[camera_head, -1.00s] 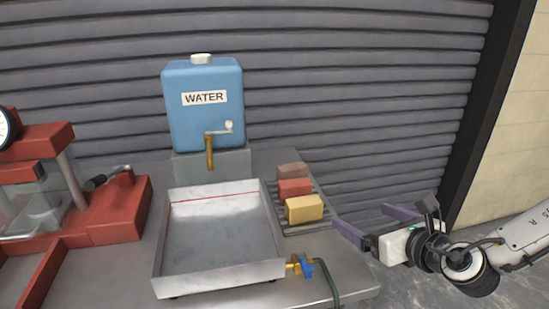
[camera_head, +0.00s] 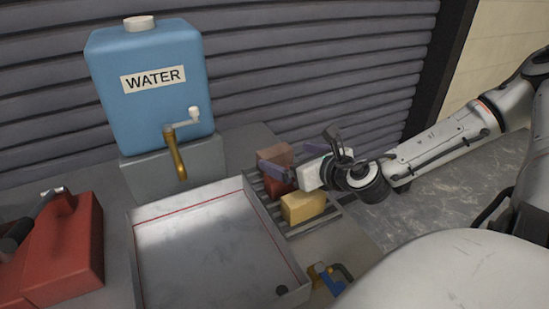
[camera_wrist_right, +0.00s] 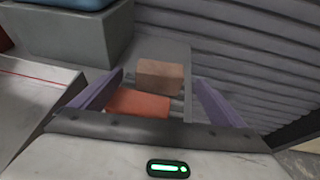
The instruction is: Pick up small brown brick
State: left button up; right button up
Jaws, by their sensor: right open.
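The small brown brick (camera_head: 279,154) is the farthest of three bricks on a slatted rack, partly hidden behind my gripper in the head view. In the right wrist view the brown brick (camera_wrist_right: 160,80) lies ahead, between the lines of my two purple fingers. My right gripper (camera_head: 292,169) is open over the rack, its fingers above the red brick (camera_head: 274,188). The red brick also shows nearer in the right wrist view (camera_wrist_right: 138,103). Nothing is held. My left gripper is out of view.
A yellow brick (camera_head: 303,207) lies at the near end of the rack (camera_head: 322,211). A metal tray (camera_head: 205,255) is left of the rack. A blue water tank (camera_head: 150,85) stands behind it. A blue-handled valve (camera_head: 325,278) is in front. A ribbed shutter closes off the back.

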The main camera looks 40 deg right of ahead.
aim_at(280, 155)
jog(key=b+x, duration=0.2)
jog(key=x, duration=0.1)
jog(key=shift+w+d+f, duration=0.1)
jog(key=shift+w+f, duration=0.05)
jog(key=shift+f, duration=0.3)
jog(key=shift+w+f+b, duration=0.15)
jog(key=shift+w+b, duration=0.15)
jog(key=shift+b, duration=0.05)
jog(key=shift+w+d, duration=0.1)
jog(key=shift+w, duration=0.15)
jog(key=shift+w+r, duration=0.15)
jog(key=shift+r, duration=0.05)
jog(key=c, duration=1.2)
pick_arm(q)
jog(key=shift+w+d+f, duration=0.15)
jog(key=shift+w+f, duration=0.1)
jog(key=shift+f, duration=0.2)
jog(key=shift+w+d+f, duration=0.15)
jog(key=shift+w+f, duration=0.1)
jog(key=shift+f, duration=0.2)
pick_arm(e)
jog(key=shift+r, duration=0.1)
jog(key=shift+c, duration=1.3)
